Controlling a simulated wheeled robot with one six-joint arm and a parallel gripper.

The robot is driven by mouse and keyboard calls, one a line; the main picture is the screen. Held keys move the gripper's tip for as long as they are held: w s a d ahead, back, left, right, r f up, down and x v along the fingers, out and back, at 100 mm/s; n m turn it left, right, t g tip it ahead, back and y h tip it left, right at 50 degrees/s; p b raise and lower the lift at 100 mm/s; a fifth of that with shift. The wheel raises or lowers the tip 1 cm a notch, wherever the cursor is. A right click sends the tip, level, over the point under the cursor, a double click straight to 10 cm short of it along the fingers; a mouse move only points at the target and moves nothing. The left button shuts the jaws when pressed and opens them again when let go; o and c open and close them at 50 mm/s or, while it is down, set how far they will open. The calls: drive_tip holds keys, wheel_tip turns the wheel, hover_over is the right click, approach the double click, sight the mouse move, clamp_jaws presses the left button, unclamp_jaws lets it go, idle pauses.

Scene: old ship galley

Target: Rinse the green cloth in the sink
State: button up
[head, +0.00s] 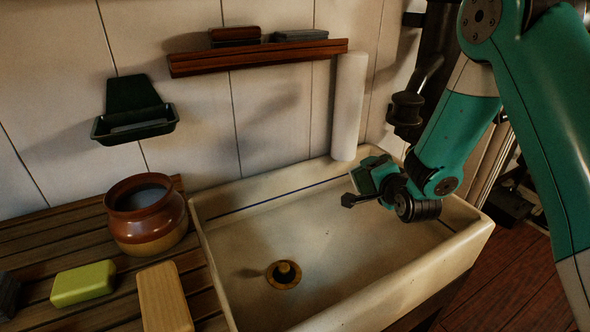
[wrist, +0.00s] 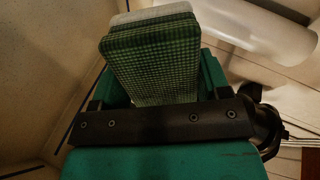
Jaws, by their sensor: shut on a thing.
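My gripper (head: 366,184) hangs over the right back part of the pale sink (head: 240,207), inside its rim and above the basin floor. In the wrist view my gripper (wrist: 157,82) is shut on the green cloth (wrist: 152,55), a folded, block-like bundle with a fine check and a paler far end. In the head view the cloth is hard to tell from the green gripper. The sink has a round brass drain (head: 284,274) with a knob in it. No water shows in the basin.
Left of the sink, a slatted board (head: 62,233) bears a brown pot (head: 145,228), a yellow-green block (head: 83,284) and a wooden block (head: 164,298). A white roll (head: 348,105) stands at the sink's back. A shelf (head: 258,58) and a dark dish (head: 134,122) are on the wall.

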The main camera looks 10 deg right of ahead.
sight(356, 171)
drive_tip(key=a+g, duration=0.1)
drive_tip(key=a+r+g+p, duration=0.1)
drive_tip(key=a, duration=0.1)
drive_tip(key=a+g+y+p, duration=0.1)
drive_tip(key=shift+w+a+r+m+g, duration=0.2)
drive_tip(key=shift+w+a+m+g, duration=0.2)
drive_tip(key=s+a+r+m+g+y+p, duration=0.1)
drive_tip(key=s+a+r+g+p, duration=0.15)
drive_tip(key=a+g, duration=0.3)
drive_tip(key=shift+t, duration=0.35)
drive_tip(key=f+b, duration=0.4)
drive_tip(key=f, duration=0.1)
drive_tip(key=f+b, duration=0.4)
drive_tip(key=f, duration=0.2)
drive_tip(key=s+f+b, duration=0.1)
drive_tip(key=f+b, duration=0.2)
drive_tip(key=f, duration=0.2)
drive_tip(key=shift+f+b, duration=0.15)
drive_tip(key=shift+b, duration=0.25)
wheel_tip(356, 171, up, 14)
drive_tip(key=p, duration=1)
drive_tip(key=shift+p, duration=0.35)
idle(1.3)
drive_tip(key=shift+r+p, duration=1.45)
drive_tip(key=shift+r, duration=0.55)
